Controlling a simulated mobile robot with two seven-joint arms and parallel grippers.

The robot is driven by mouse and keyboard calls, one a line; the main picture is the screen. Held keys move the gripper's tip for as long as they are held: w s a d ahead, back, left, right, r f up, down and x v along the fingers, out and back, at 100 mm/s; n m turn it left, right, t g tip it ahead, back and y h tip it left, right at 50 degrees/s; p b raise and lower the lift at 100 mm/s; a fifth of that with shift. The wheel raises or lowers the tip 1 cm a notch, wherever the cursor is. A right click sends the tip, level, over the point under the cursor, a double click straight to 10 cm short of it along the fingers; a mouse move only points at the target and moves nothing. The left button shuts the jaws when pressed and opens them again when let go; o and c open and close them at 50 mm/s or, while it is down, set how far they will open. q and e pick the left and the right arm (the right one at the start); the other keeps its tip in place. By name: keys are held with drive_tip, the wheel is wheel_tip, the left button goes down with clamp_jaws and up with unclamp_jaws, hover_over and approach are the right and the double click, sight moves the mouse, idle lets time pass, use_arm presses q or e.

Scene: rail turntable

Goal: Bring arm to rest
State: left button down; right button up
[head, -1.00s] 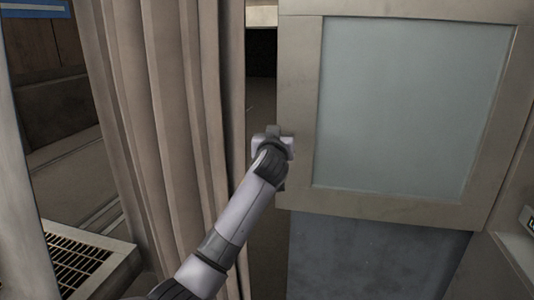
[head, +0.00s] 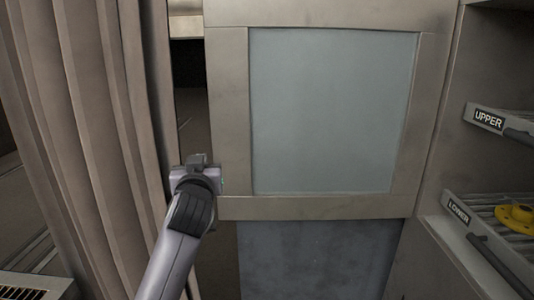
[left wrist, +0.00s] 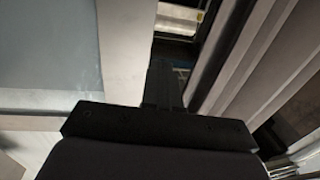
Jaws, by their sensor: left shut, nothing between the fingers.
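My left arm comes in from the bottom left in the head view. Its gripper (head: 197,162) is beside the lower left edge of a framed panel with a pale glass pane (head: 335,110). The fingers are shut and empty; I cannot tell whether they touch the frame. In the left wrist view the shut fingers (left wrist: 163,85) show dark in front of the gap beside the panel frame (left wrist: 127,50). My right gripper is not in view.
A brown pleated curtain (head: 85,120) hangs to the left of the arm. On the right are shelves labelled UPPER (head: 490,118) and LOWER (head: 459,211), with a yellow round part (head: 515,215) on the lower one. A narrow dark gap (head: 188,95) lies between curtain and panel.

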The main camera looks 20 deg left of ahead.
use_arm(q)
drive_tip(key=s+d+f+m+g+h, duration=0.1)
drive_tip(key=s+d+f+m+h, duration=0.15)
drive_tip(key=f, duration=0.55)
drive_tip(key=s+d+f+m+h, duration=0.2)
drive_tip(key=s+d+f, duration=0.1)
drive_tip(key=f, duration=0.5)
drive_tip(key=s+d+f+m+g+h, duration=0.1)
drive_tip(key=s+d+f+m+h, duration=0.15)
drive_tip(key=f, duration=0.55)
drive_tip(key=s+d+f+g+h, duration=0.2)
drive_tip(key=s+d+f, duration=0.2)
drive_tip(key=s+f, duration=0.45)
drive_tip(key=s+d+f+g+h, duration=0.2)
drive_tip(key=s+d+f, duration=0.25)
drive_tip(key=s, duration=0.65)
wheel_tip(320, 180, up, 10)
drive_tip(key=a+m+p, duration=0.1)
drive_tip(key=p, duration=1.1)
drive_tip(key=shift+s+a+t+p, duration=0.25)
drive_tip(key=shift+s+t+p, duration=0.05)
drive_tip(key=shift+p, duration=0.05)
